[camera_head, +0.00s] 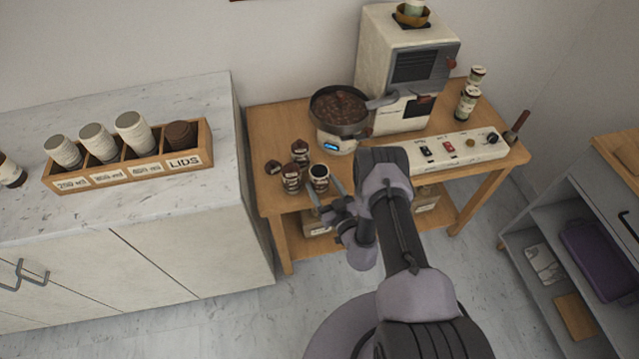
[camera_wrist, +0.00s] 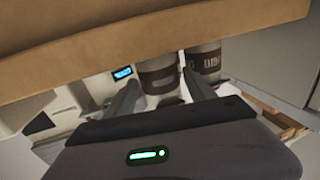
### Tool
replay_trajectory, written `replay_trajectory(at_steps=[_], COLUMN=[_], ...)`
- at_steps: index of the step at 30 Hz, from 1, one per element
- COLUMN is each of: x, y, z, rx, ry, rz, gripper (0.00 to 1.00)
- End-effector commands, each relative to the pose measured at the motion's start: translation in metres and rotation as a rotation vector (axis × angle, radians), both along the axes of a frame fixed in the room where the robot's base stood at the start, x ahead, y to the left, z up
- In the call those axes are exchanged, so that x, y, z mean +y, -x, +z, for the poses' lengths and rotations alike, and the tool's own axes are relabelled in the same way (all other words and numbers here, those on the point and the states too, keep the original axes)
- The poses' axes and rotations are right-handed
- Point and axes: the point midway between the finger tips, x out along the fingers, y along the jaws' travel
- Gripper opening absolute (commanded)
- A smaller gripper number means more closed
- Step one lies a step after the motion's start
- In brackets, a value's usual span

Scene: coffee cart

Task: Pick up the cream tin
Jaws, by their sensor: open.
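Several small cream-coloured tins with brown label bands stand at the left front of the wooden cart. The nearest are an open-topped tin with dark contents (camera_head: 319,182) and a lidded tin (camera_head: 291,182) to its left. I cannot read which one is the cream tin. My gripper (camera_head: 325,190) is open and empty at the cart's front edge, just before the open-topped tin. In the wrist view, one banded tin (camera_wrist: 158,75) shows beyond and between the fingertips of my gripper (camera_wrist: 162,88). A second tin (camera_wrist: 204,60) stands to its right. Contact is not visible.
A pan of beans (camera_head: 340,105) sits on a scale with a blue display (camera_head: 338,146) behind the tins. A lids box (camera_head: 125,172) is on the left counter.

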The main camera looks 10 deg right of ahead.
Motion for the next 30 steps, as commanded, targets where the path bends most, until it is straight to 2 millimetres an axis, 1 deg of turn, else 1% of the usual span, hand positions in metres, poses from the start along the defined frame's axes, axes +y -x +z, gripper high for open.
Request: replay_trajectory(at_steps=[2,6,9,12,16,20,21,23,24,26,30], x=[0.002,0.007,0.011,0.011,0.011,0.011,0.011,0.011,0.011,0.011,0.011], y=[-0.010,-0.038,-0.051,-0.054,-0.054,-0.054,-0.054,-0.054,-0.054,-0.054,-0.054], z=[-0.001,-0.001,0.000,0.001,0.002,0.002,0.002,0.002,0.002,0.001,0.002], rx=[-0.002,-0.002,-0.001,0.001,0.001,0.001,0.001,0.001,0.001,0.001,0.001], ry=[0.001,0.001,0.001,0.000,0.000,0.000,0.000,0.000,0.000,0.001,0.001], rz=[0.001,0.002,0.001,0.001,0.001,0.001,0.001,0.001,0.001,0.001,0.001], gripper=[0.64,0.64,0.64,0.64,0.64,0.38,0.30,0.18,0.11,0.00,0.00])
